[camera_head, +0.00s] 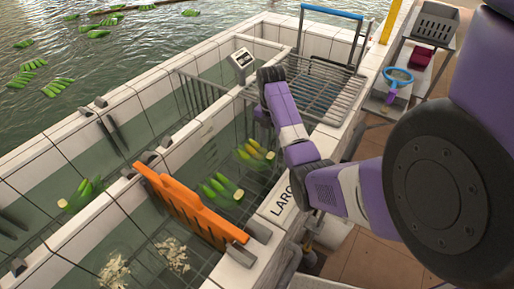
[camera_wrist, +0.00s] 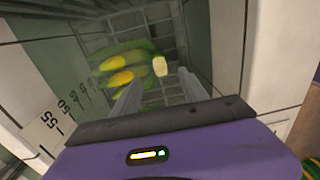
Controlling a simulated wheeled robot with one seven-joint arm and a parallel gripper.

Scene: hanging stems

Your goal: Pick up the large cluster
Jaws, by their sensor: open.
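In the wrist view, a green and yellow banana cluster (camera_wrist: 130,62) with a pale cut stem end lies ahead of my gripper (camera_wrist: 160,92). My gripper's two fingers are apart, with nothing between them. The fingertips overlap the cluster's near edge in the picture; I cannot tell whether they touch it. In the head view, a yellow-green cluster (camera_head: 255,152) sits in the tank's water below my arm, and a greener cluster (camera_head: 223,190) lies nearer the orange divider. Another green cluster (camera_head: 82,195) is in the left channel. My fingers are hard to make out in the head view.
An orange slotted divider (camera_head: 190,210) crosses the channel. Tiled tank walls (camera_head: 285,205), the right one lettered "LARG", flank the water. A metal rack (camera_head: 320,85) stands at the far end. A wall scale (camera_wrist: 58,118) shows in the wrist view. Pale scraps (camera_head: 172,255) lie in the near section.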

